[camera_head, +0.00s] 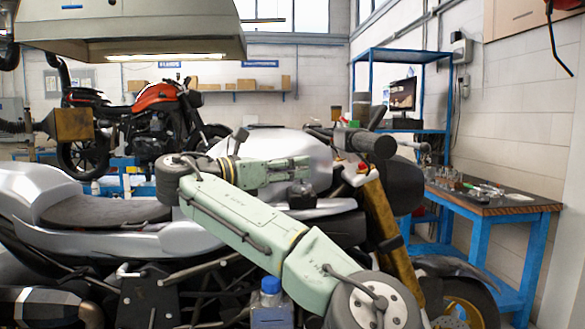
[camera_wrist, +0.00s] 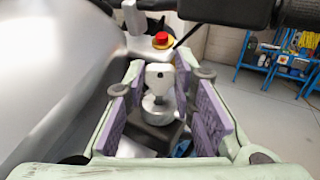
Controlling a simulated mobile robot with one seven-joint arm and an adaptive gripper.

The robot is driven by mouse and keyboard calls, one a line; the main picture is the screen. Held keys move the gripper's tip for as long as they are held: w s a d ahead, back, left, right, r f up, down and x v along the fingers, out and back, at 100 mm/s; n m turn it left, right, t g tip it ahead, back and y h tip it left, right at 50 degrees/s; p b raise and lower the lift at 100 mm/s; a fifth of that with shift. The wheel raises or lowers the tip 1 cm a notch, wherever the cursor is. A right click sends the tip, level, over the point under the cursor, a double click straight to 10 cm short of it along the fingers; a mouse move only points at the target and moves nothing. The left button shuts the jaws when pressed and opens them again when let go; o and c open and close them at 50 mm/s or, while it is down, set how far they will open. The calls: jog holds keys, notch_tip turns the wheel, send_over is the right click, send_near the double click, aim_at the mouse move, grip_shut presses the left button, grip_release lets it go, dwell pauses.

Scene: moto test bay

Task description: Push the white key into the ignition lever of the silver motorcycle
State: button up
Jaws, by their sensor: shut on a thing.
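The white key (camera_wrist: 158,76) has a broad head with a small hole. It stands between the purple pads near the tips of my gripper (camera_wrist: 160,68), which is shut on it. Below it is a round silver-white piece (camera_wrist: 154,110) on a dark block; I cannot tell whether this is the ignition lever or whether the key is in it. In the head view my gripper (camera_head: 308,166) lies along the tank of the silver motorcycle (camera_head: 290,143), pointing toward the handlebar. The key does not show clearly there.
A red button (camera_wrist: 162,41) and a dark handlebar grip (camera_wrist: 232,10) are just beyond the fingertips. The silver tank is close on the left. A blue workbench (camera_head: 480,228) with small parts stands at the right, with open floor before it. A red motorcycle (camera_head: 155,105) stands behind.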

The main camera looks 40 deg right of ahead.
jog(key=shift+f+b, duration=0.65)
jog(key=shift+f, duration=0.05)
jog(key=o, duration=1.1)
notch_tip(320, 180, up, 10)
jog(key=shift+r, duration=0.1)
dwell(0.3)
